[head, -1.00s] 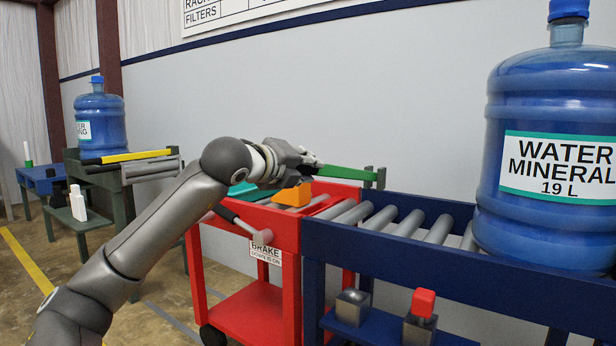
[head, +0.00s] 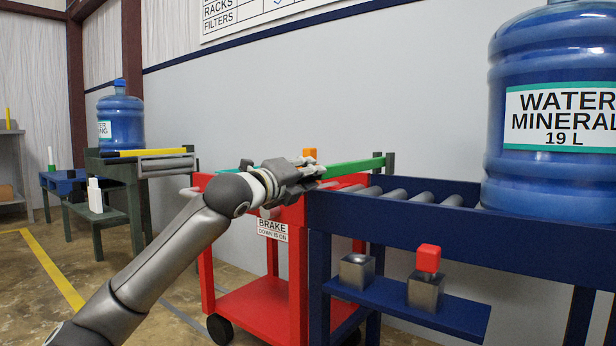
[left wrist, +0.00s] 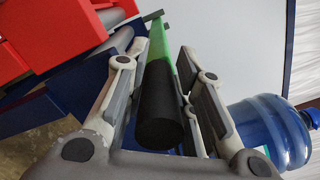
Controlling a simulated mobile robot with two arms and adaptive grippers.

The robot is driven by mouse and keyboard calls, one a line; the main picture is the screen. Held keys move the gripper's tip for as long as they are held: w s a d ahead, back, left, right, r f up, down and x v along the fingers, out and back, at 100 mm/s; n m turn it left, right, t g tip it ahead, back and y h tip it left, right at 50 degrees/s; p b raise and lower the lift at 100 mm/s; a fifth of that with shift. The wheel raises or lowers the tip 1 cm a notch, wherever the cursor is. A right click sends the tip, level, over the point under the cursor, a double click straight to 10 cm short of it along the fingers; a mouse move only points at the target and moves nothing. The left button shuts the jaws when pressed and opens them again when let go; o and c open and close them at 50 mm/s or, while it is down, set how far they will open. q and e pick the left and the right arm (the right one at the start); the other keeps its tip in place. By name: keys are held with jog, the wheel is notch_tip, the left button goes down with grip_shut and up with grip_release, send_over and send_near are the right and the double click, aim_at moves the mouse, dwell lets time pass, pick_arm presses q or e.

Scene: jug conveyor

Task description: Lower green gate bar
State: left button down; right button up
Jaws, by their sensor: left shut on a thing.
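The green gate bar (head: 352,168) lies nearly level across the left end of the blue roller conveyor (head: 455,231), close to the red cart. Its far end meets a grey post (head: 389,161) on the conveyor's far side. My left gripper (head: 312,173) is at the bar's near end, shut on its black grip. In the left wrist view the black grip (left wrist: 160,112) sits between the two fingers, with the green part (left wrist: 160,42) of the bar running on beyond it. My right gripper is not in view.
A large blue water jug (head: 560,185) stands on the conveyor at right. The red cart (head: 265,305) with a brake sign (head: 272,229) adjoins the conveyor's left end. A red-topped block (head: 427,260) sits on the conveyor's lower shelf. Another jug (head: 120,125) stands far left.

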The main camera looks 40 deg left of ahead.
pick_arm(q)
jog(key=shift+w+d+f, duration=0.15)
jog(key=shift+d+f, duration=0.1)
jog(key=shift+f, duration=0.35)
jog(key=c, duration=1.6)
grip_release()
jog(key=o, duration=0.4)
jog(key=shift+a, duration=0.15)
jog(key=shift+c, duration=0.2)
jog(key=shift+s+r, duration=0.15)
jog(key=shift+s, duration=0.05)
jog(key=shift+s, duration=0.1)
jog(key=shift+s+d, duration=0.2)
jog(key=shift+s, duration=2.75)
jog(key=s, duration=0.4)
jog(key=s+d, duration=0.1)
jog(key=shift+s+f, duration=0.35)
jog(key=shift+s, duration=0.05)
